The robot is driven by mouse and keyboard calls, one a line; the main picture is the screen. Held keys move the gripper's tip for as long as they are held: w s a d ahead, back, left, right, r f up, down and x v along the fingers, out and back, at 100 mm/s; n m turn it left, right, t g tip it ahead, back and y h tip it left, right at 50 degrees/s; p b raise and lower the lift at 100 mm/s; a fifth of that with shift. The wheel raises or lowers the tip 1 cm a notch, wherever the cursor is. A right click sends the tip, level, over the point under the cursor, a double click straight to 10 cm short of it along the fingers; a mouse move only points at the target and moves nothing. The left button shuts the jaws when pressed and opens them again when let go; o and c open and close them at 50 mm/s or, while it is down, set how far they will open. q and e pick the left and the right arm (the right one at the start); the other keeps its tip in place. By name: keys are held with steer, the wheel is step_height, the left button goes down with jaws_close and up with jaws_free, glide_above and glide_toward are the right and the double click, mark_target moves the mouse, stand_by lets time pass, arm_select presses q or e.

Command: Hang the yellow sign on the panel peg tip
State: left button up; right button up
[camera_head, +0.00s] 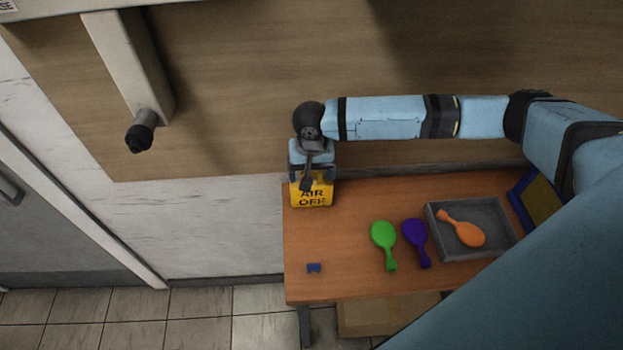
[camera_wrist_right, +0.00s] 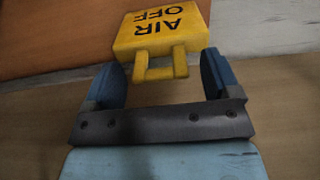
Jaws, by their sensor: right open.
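The yellow sign (camera_head: 312,192) reads "AIR OFF" and is at the back left corner of the table, just below my right gripper (camera_head: 308,182). In the right wrist view the sign (camera_wrist_right: 163,32) has a yellow loop handle that lies between the two blue fingers of my right gripper (camera_wrist_right: 165,78). The fingers are apart, with gaps on both sides of the handle. A dark-tipped peg (camera_head: 142,134) sticks out from a pale upright bar at the upper left, well left of the sign. My left gripper is not in view.
A blue-framed panel (camera_head: 541,196) stands at the right. A wooden wall is behind the table.

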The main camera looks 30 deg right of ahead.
step_height(320, 180, up, 12)
steer(key=b, duration=0.1)
steer(key=shift+w+a+r, duration=0.15)
steer(key=shift+w+a, duration=0.1)
